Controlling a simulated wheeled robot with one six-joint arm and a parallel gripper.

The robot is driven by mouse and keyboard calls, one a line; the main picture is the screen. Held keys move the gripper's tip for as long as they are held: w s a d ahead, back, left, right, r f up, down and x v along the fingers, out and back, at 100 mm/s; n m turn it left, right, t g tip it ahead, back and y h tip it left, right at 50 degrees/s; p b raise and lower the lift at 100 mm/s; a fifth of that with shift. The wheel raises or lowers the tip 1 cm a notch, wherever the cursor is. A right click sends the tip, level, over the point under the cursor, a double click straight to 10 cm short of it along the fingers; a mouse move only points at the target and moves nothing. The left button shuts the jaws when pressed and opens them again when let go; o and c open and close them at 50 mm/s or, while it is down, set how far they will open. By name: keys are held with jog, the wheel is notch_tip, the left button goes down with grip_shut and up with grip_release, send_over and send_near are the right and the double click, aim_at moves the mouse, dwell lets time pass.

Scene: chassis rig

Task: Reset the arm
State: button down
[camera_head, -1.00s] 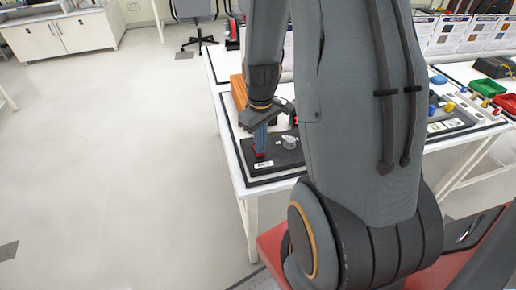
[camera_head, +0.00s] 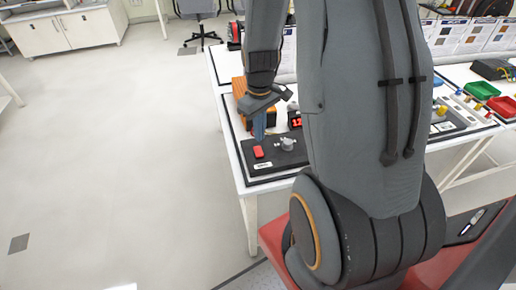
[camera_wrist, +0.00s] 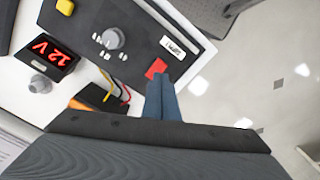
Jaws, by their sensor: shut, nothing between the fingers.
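My gripper (camera_head: 259,132) hangs over the black panel (camera_head: 275,158) on the white table in the head view. Its blue fingers are together and empty, a little above the panel. The fingers also show in the wrist view (camera_wrist: 163,98), with their tips beside a red rocker switch (camera_wrist: 156,68). The same red switch (camera_head: 258,152) shows just below the fingertips in the head view. My arm hides part of the table.
A grey knob (camera_wrist: 113,38) is on the panel. A 12 V display (camera_wrist: 50,50) and an orange device (camera_head: 240,90) stand close by. Red and green bins (camera_head: 484,90) are on the right table. Open floor lies left.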

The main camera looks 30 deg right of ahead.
dwell(0.4)
jog(key=s+a+r+m, duration=0.1)
jog(key=s+a+r, duration=0.2)
jog(key=a+r, duration=0.2)
jog(key=s+a+r+m+t+b, duration=0.1)
jog(key=s+a+r, duration=0.3)
jog(key=a, duration=0.4)
jog(key=shift+s+r+m, duration=0.3)
jog(key=shift+r+m, duration=0.1)
jog(key=shift+r, duration=0.05)
